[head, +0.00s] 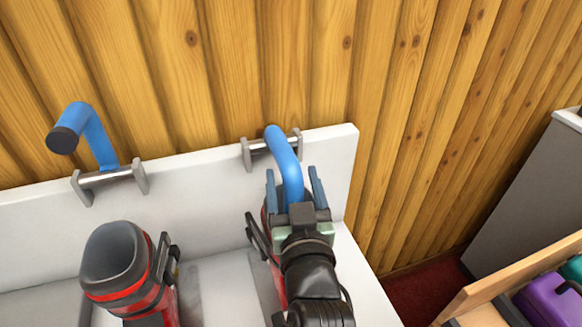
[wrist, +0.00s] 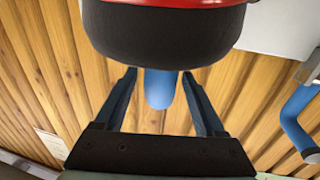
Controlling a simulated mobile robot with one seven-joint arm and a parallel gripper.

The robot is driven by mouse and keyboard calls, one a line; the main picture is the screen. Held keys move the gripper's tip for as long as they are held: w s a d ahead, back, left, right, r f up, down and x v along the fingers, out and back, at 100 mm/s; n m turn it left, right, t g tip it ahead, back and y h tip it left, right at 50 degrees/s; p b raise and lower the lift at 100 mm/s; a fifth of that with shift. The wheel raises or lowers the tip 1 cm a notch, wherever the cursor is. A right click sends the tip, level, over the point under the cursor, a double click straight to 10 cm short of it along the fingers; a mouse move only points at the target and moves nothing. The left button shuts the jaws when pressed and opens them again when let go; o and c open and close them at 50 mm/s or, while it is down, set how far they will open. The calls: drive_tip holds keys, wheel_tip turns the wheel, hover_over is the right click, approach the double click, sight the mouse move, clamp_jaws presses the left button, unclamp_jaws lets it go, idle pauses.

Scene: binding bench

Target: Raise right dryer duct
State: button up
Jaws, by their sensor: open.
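The right dryer duct (head: 284,157) is a blue curved tube on a metal hinge bracket (head: 256,146) at the bench's back panel. It bends down toward the right boot (head: 263,245), a red and dark one mostly hidden by my arm. My gripper (head: 293,184) is open, with a finger on either side of this duct. In the wrist view the duct (wrist: 160,90) shows between the fingers (wrist: 158,76), with gaps on both sides. The boot's dark cuff (wrist: 165,32) is close by and hides the duct's lower end.
The left duct (head: 98,135) stands raised, its dark end up. A red and grey boot (head: 115,260) with an open top stands in front of it. The white bench (head: 220,190) backs onto a wooden wall. At right are a wooden crate (head: 510,275) with purple and teal items and a grey cabinet (head: 530,200).

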drive_tip(key=shift+w+a, duration=0.15)
drive_tip(key=shift+w, duration=1.05)
clamp_jaws()
drive_tip(key=shift+r, duration=0.2)
idle(0.4)
